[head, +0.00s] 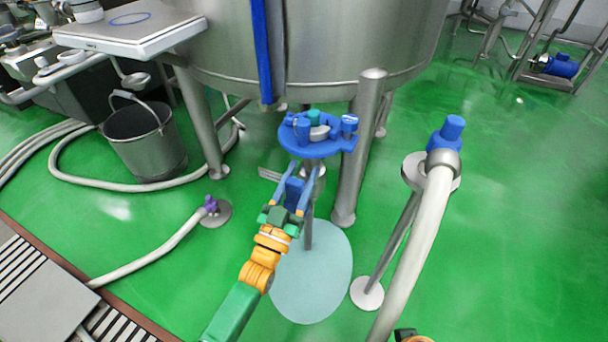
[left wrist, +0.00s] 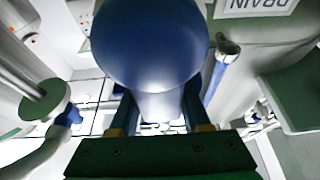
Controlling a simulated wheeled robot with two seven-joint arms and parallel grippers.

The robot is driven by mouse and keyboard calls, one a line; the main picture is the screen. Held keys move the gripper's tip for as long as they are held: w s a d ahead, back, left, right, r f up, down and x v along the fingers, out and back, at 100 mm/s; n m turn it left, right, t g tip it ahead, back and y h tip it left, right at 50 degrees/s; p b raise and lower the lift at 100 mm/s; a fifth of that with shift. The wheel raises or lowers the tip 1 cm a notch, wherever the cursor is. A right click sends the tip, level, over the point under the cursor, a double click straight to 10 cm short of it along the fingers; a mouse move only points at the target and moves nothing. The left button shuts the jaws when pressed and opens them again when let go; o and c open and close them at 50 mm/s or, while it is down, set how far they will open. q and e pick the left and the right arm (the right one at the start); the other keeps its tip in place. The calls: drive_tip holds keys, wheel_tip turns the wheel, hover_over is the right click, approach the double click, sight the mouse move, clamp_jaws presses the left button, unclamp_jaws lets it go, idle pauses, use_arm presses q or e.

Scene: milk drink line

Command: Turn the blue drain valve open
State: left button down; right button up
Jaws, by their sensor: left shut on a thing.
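Only a small piece of my right arm shows at the bottom edge of the head view.
The steel tank (head: 345,40) stands on legs. The blue tray (head: 318,148) on a post holds small parts. A hose stand (head: 398,240) is right, a bucket (head: 145,140) left. A DRAIN sign (left wrist: 255,6) shows overhead. Pale liquid (head: 312,285) lies below.

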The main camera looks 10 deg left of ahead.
sight(292, 194)
drive_tip(key=shift+f, duration=0.1)
idle(0.4)
use_arm(q)
drive_tip(key=c, duration=0.5)
unclamp_jaws()
drive_tip(key=shift+c, duration=0.2)
drive_tip(key=shift+o, duration=0.9)
drive_tip(key=shift+a, duration=0.1)
use_arm(e)
drive_tip(key=shift+s, duration=0.25)
use_arm(q)
drive_tip(key=p+v, duration=0.1)
drive_tip(key=v, duration=0.6)
use_arm(e)
drive_tip(key=x, duration=0.2)
drive_tip(key=shift+s+d+f, duration=0.1)
drive_tip(key=shift+s+f, duration=0.1)
drive_tip(key=shift+f, duration=0.2)
use_arm(q)
drive_tip(key=shift+s+f, duration=0.1)
